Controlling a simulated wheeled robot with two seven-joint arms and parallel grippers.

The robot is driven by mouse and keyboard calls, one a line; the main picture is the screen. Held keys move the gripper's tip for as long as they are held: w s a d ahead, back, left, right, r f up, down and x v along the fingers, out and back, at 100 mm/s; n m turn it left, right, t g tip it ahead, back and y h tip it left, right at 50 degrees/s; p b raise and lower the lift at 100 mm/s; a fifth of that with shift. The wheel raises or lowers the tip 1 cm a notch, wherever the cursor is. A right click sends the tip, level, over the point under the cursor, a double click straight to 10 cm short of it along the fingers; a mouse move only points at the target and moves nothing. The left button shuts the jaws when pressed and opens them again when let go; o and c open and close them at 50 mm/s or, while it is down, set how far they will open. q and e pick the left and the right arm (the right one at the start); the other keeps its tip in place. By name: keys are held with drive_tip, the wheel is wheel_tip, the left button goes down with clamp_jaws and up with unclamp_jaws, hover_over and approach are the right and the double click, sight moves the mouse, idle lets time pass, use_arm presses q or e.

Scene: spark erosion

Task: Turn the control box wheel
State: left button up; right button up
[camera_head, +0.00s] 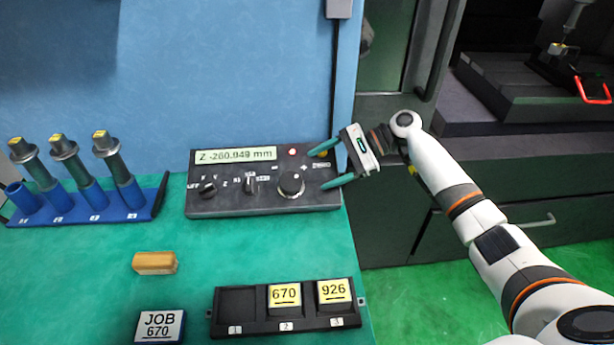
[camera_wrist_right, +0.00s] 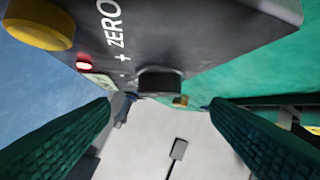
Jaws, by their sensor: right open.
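The dark control box (camera_head: 225,202) stands at the back of the green table, its display reading Z -260.049 mm. Its round black wheel (camera_head: 291,184) is at the right of its face, with two smaller black knobs to the left. My right gripper (camera_head: 318,169) is open at the box's right end, with green fingers just right of the wheel and nothing seen between them. In the right wrist view the box (camera_wrist_right: 190,35) lies ahead of the open fingers (camera_wrist_right: 160,104). My left gripper is out of view.
A blue rack (camera_head: 85,216) with several grey-and-blue holders stands at the left. A wooden block (camera_head: 155,263), a JOB 670 tile (camera_head: 160,326) and a black tray (camera_head: 260,326) with tiles 670 and 926 lie in front. The green table between them is clear.

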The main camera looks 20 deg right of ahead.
drive_tip(key=v, duration=0.5)
idle(1.1)
